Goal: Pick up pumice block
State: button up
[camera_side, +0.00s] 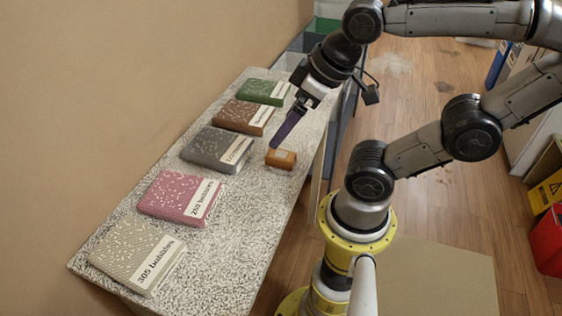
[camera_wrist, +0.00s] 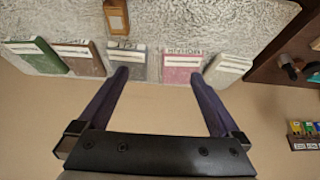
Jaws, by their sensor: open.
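My gripper (camera_side: 276,145) has long purple fingers and points down just above and beside the block in the side view. In the wrist view my gripper (camera_wrist: 160,73) is open, with nothing between its fingers. In the side view the fingers overlap, so the gap is hidden.
The speckled shelf top (camera_side: 240,226) is clear towards the front right. A dark wooden unit (camera_wrist: 285,55) stands at right in the wrist view.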

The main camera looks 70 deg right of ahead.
jog(key=n+g, duration=0.6)
jog(key=n, duration=1.2)
send_over(281, 155)
notch_tip(281, 155, down, 6)
jog(key=f, duration=0.1)
notch_tip(281, 155, down, 12)
jog(key=shift+f, duration=0.25)
jog(key=c, duration=1)
jog(key=shift+c, duration=0.3)
jog(key=shift+r, duration=0.1)
